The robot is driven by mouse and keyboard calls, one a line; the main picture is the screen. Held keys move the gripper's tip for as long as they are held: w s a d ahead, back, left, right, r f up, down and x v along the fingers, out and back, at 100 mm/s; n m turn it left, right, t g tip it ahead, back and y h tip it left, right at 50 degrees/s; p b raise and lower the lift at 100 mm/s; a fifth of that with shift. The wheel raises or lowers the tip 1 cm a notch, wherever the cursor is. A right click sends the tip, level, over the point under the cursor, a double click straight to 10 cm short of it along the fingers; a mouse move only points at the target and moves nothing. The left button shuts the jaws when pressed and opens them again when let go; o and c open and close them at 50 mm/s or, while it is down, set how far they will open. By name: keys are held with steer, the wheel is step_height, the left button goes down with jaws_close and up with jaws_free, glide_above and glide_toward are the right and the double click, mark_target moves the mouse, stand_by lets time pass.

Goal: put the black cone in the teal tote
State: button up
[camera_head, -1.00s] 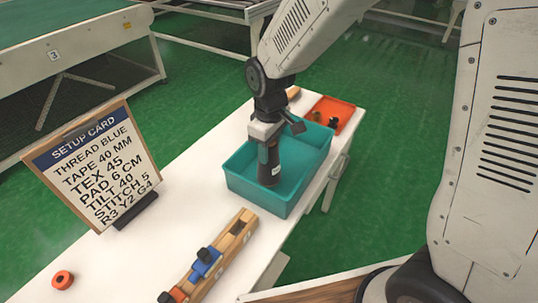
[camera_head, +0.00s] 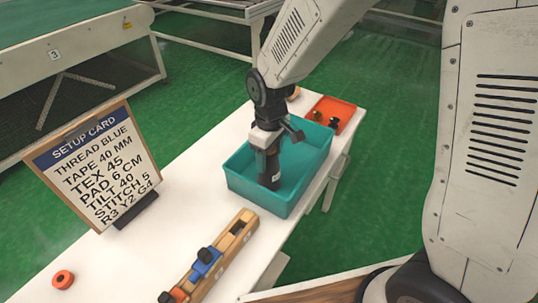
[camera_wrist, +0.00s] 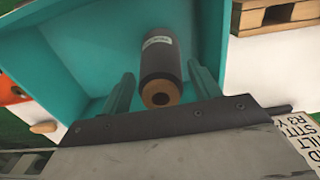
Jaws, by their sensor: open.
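The black cone (camera_head: 267,172) is inside the teal tote (camera_head: 245,192) on the white table, toward the tote's near left part. It looks roughly upright in the head view. In the wrist view the cone (camera_wrist: 160,62) shows a pale label and a brown core end facing the camera. My gripper (camera_head: 271,147) is over the tote, at the cone's upper end. In the wrist view my gripper (camera_wrist: 160,80) is open, with one finger on each side of the cone and visible gaps. The cone's contact with the tote floor is hard to see.
An orange tray (camera_head: 340,108) with small dark items stands behind the tote. A wooden holder with blue and orange parts (camera_head: 215,258) lies in front. A setup card (camera_head: 98,165) stands at the left, and an orange ring (camera_head: 63,279) lies at the front left.

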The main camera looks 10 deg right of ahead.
step_height(320, 180, up, 12)
stand_by(0.4)
steer(key=s+d+r+m, duration=0.4)
steer(key=s+d, duration=0.4)
steer(key=s, duration=0.3)
steer(key=s+d+r+m+t, duration=0.1)
steer(key=s+d+r+m, duration=0.3)
steer(key=s+d, duration=0.4)
steer(key=shift+s+r+m, duration=0.35)
steer(key=shift+s+m, duration=0.25)
steer(key=shift+s, duration=1.25)
steer(key=shift+c, duration=0.3)
